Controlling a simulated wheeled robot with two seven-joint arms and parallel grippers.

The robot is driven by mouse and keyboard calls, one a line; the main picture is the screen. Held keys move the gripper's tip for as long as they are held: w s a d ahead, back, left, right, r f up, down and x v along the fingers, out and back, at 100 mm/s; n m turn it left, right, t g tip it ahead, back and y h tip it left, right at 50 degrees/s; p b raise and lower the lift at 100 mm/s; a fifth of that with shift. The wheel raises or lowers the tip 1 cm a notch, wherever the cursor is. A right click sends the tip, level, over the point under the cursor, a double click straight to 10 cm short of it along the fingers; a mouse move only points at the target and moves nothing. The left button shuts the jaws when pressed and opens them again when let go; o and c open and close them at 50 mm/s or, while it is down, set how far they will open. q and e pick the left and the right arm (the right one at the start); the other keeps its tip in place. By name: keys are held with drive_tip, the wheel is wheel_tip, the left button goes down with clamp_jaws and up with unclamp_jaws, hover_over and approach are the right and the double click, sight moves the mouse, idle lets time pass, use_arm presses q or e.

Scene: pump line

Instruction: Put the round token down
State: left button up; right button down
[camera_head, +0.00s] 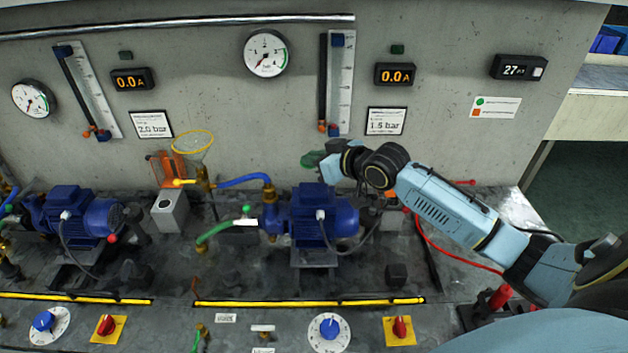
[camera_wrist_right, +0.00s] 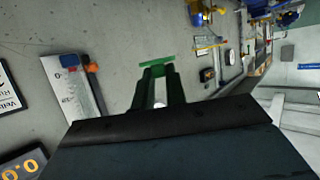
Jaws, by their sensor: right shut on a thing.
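A green round token (camera_head: 312,158) is at the tip of my right gripper (camera_head: 326,163), in front of the grey wall and above the middle blue pump. The token is partly hidden by the gripper in the head view. In the right wrist view the token (camera_wrist_right: 157,62) shows edge-on as a thin green strip at the ends of the two fingers (camera_wrist_right: 160,75). My right gripper is shut on it and holds it up off the bench. My left gripper is not in view.
Below the token stands a blue pump (camera_head: 318,217) with hoses; another pump (camera_head: 75,215) is at left. A grey block (camera_head: 168,212) and an orange part (camera_head: 165,168) stand near the wall. A sign (camera_head: 495,107) has a green circle and an orange square. A red cable (camera_head: 455,257) crosses the bench.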

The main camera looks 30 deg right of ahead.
drive_tip(key=d, duration=0.1)
hover_over(319, 192)
wheel_tip(319, 192, down, 4)
drive_tip(key=shift+f, duration=0.85)
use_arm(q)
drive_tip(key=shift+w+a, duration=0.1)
use_arm(e)
drive_tip(key=shift+f, duration=1.65)
use_arm(q)
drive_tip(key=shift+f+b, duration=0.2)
drive_tip(key=shift+b, duration=0.1)
use_arm(e)
drive_tip(key=shift+f, duration=0.1)
drive_tip(key=c, duration=1.4)
unclamp_jaws()
drive_tip(key=shift+c, duration=0.2)
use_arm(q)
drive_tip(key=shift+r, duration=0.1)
